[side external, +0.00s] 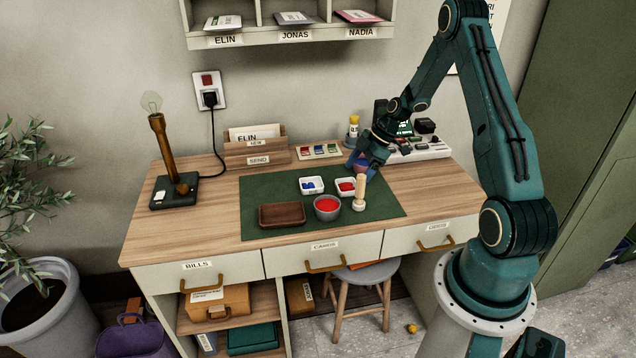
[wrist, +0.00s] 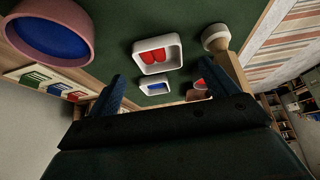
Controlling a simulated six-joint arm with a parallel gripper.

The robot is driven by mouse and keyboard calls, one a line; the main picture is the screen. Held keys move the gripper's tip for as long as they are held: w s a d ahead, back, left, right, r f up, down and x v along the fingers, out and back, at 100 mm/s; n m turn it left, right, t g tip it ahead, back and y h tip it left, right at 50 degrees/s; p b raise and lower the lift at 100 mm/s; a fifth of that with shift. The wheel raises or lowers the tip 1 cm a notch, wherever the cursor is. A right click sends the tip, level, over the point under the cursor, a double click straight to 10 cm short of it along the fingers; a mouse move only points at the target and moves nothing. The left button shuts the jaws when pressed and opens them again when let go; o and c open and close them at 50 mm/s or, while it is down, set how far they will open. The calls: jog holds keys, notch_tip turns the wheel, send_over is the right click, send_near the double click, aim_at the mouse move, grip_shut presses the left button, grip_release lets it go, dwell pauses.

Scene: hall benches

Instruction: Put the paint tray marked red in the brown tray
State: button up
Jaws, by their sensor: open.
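A small white paint tray with red in it (side external: 346,193) stands on the green mat, right of a like white tray with blue in it (side external: 312,191). The brown tray (side external: 283,222) lies empty at the mat's front left. My gripper (side external: 360,167) is open and empty, low over the back right of the mat, just behind and right of the red-filled tray. In the wrist view the red-filled tray (wrist: 168,67) shows ahead of and between my fingers (wrist: 161,87), apart from both. The blue-filled tray (wrist: 155,90) is beyond it.
A grey bowl of red (side external: 327,210) and an upright wooden-handled tool (side external: 360,190) stand close in front of the red-filled tray. A pink bowl of blue (wrist: 55,25) is near my gripper. The green mat (side external: 262,190) is clear at its back left.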

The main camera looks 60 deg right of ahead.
aim_at(343, 190)
jog(key=shift+x, duration=2.05)
jog(key=c, duration=1.2)
jog(key=shift+r, duration=0.15)
notch_tip(343, 190, up, 20)
jog(key=shift+f, duration=0.1)
